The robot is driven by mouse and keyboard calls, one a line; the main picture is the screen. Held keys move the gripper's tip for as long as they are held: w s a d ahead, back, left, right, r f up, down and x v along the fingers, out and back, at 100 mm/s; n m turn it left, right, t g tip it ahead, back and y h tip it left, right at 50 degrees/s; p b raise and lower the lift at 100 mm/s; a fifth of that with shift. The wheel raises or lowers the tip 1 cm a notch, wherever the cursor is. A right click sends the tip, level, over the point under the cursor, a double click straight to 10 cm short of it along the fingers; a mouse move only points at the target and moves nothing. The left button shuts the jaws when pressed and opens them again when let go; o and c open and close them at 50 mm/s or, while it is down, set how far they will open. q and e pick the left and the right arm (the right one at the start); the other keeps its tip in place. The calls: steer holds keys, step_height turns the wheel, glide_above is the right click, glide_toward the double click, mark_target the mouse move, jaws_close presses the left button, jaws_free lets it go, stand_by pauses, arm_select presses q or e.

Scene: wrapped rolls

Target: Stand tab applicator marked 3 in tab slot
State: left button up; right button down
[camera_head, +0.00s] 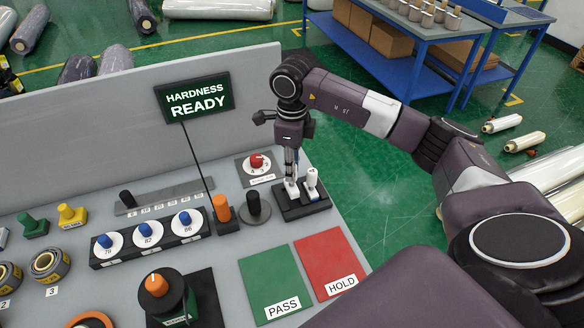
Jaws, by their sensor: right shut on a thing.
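My right gripper (291,177) points straight down over a small black block (301,212) at the right end of the bench. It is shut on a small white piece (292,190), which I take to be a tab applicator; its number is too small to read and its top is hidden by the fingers. The held piece is upright at the block's left part; I cannot tell whether its foot is fully seated. A second white piece (311,181) stands upright in the block just right of it, with a dark mark too small to read. My left gripper is not in view.
A dark knob (254,205) and an orange-handled tool (222,209) stand left of the block. Green PASS (271,278) and red HOLD (327,262) pads lie in front. A sign (194,98) reads HARDNESS READY.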

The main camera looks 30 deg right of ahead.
steer(key=shift+f+b, duration=1.75)
steer(key=shift+f, duration=0.45)
steer(key=c, duration=1.6)
jaws_free()
steer(key=shift+r, duration=0.1)
step_height(320, 180, up, 12)
